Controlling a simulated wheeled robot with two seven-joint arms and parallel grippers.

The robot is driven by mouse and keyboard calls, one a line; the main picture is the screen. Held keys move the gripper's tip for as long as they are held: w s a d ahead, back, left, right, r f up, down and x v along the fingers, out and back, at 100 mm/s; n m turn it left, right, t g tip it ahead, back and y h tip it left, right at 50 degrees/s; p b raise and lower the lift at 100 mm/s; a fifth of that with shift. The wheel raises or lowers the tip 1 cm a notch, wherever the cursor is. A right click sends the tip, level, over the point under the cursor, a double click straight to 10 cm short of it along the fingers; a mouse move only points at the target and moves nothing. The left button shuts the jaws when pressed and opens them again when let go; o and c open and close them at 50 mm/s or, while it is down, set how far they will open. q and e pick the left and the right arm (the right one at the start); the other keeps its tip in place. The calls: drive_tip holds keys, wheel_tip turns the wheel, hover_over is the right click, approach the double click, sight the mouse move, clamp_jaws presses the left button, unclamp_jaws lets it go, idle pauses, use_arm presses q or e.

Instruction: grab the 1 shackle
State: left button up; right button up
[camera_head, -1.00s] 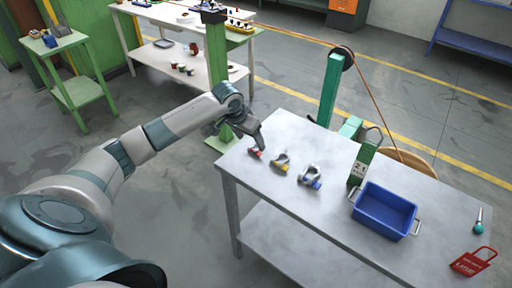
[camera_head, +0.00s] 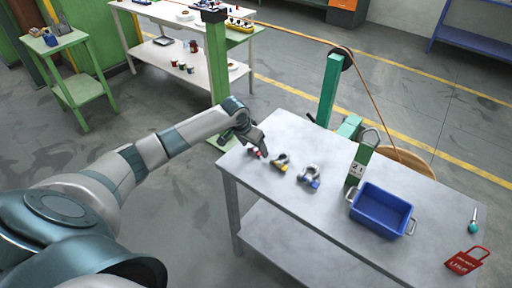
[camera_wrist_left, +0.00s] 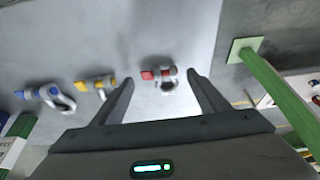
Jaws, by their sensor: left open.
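Three grey shackles lie in a row on the grey table. The one with a red pin (camera_head: 255,154) is nearest my left gripper, and it also shows in the left wrist view (camera_wrist_left: 163,77). The yellow-pinned shackle (camera_head: 281,162) and the blue-pinned shackle (camera_head: 311,176) lie to its right; I cannot read a number on any. My left gripper (camera_head: 261,147) is above the red-pinned shackle and partly hides it. In the left wrist view its open fingers (camera_wrist_left: 160,82) stand either side of this shackle, with nothing held. My right gripper is out of view.
A red lockout tag (camera_head: 466,261) lies at the table's right. A green post (camera_head: 215,62) stands behind the table's left corner. The table's front middle is clear.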

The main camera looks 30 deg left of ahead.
sight(254, 150)
use_arm(q)
drive_tip(key=shift+w+f, duration=0.1)
drive_tip(key=shift+f, duration=0.25)
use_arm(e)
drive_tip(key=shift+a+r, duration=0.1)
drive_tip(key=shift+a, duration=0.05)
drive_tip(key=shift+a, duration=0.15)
use_arm(q)
drive_tip(key=c, duration=1.3)
drive_tip(key=shift+o, duration=0.2)
drive_tip(key=shift+r, duration=0.15)
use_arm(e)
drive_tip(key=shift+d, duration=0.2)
